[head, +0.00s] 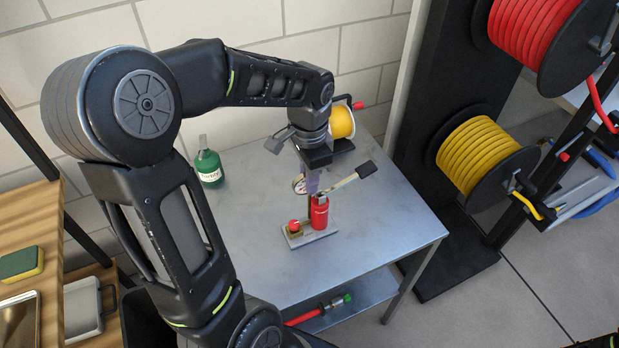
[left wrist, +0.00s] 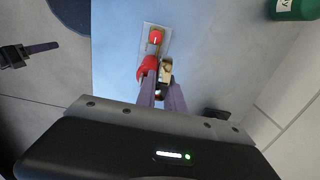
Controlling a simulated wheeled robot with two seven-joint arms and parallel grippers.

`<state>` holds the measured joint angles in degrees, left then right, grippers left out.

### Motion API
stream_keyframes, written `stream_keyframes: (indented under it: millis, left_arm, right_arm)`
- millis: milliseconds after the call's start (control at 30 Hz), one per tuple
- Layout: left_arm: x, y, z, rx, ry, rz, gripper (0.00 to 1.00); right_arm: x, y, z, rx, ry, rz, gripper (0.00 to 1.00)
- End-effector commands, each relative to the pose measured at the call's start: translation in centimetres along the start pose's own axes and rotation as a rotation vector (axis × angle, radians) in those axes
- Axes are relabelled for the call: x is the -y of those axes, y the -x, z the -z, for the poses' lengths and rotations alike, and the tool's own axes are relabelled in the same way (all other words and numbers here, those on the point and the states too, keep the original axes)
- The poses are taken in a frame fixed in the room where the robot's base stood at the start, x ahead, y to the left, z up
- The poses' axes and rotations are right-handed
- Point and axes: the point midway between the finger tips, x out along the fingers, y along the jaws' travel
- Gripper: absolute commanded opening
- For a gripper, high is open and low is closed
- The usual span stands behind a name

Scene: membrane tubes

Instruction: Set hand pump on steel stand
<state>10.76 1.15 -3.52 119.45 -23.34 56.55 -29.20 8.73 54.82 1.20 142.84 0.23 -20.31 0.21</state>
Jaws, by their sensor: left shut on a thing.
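The hand pump (head: 320,213) has a red cylinder, a round dial, a pale lever with a black grip and a grey base plate. My left gripper (head: 312,180) is shut on its upper part. The pump is upright over the bare top of the steel stand (head: 385,235); I cannot tell whether its base touches. In the left wrist view, the purple fingers (left wrist: 161,88) are at the pump (left wrist: 147,68), with its red knob beyond. A black part with a purple tip, likely my right gripper (left wrist: 42,47), shows at the left; its opening is unclear.
A green bottle (head: 208,168) stands at the stand's back left and a yellow reel (head: 341,122) at its back. A red tool (head: 308,315) lies on the lower shelf. Large red (head: 535,25) and yellow hose reels (head: 480,155) stand right. The stand's right and front top is clear.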

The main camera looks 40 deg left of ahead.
Motion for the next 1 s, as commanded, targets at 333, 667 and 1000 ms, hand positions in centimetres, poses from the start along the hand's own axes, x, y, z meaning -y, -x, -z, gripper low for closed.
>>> stream_keyframes:
  millis: [333,667,1000]
  left_arm:
    - [0.0,-0.3,0.0,0.000,0.000,0.000,0.22]
    - [0.0,-0.3,0.0,0.000,0.000,0.000,0.34]
    - [0.1,1.9,0.1,-0.004,0.001,0.002,0.34]
  right_arm:
    - [-0.1,-0.2,0.0,-0.001,0.001,0.001,0.54]
    - [-0.1,-0.2,0.0,-0.001,0.001,0.001,0.54]
    - [0.0,-0.1,0.0,0.000,0.000,0.000,0.54]
